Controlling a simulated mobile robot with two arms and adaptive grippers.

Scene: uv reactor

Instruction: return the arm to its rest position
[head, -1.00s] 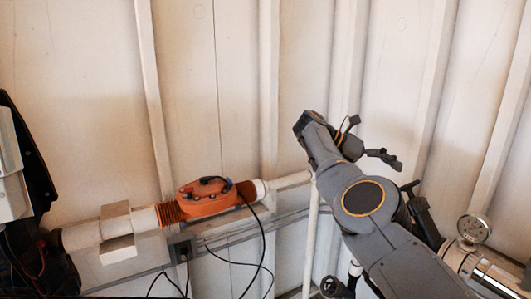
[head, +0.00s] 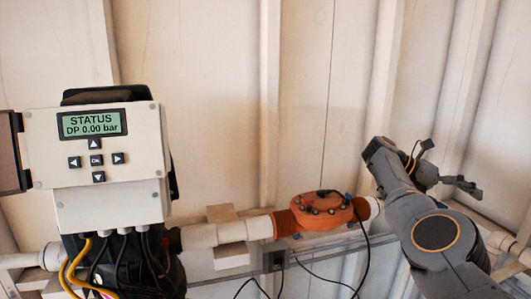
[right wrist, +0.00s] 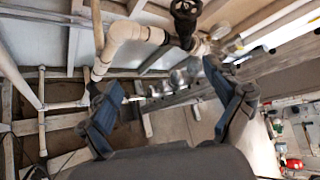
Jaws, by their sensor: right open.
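My right arm (head: 436,232) comes in from the lower right of the head view, bent at a joint with an orange ring. My right gripper (head: 460,186) is at its far end, in front of the white panelled wall and up and right of the orange unit. In the right wrist view the right gripper (right wrist: 172,112) shows two blue-grey fingers spread wide, with nothing between them. Behind them are pipes and the floor, slightly blurred. My left gripper is not in the head view.
A control box (head: 95,150) with a screen reading "STATUS DP 0.00 bar" is at the left. An orange unit (head: 322,212) sits on a white pipe (head: 232,231), with black cables hanging below. In the wrist view, a black valve handwheel (right wrist: 186,10) joins white piping (right wrist: 130,32).

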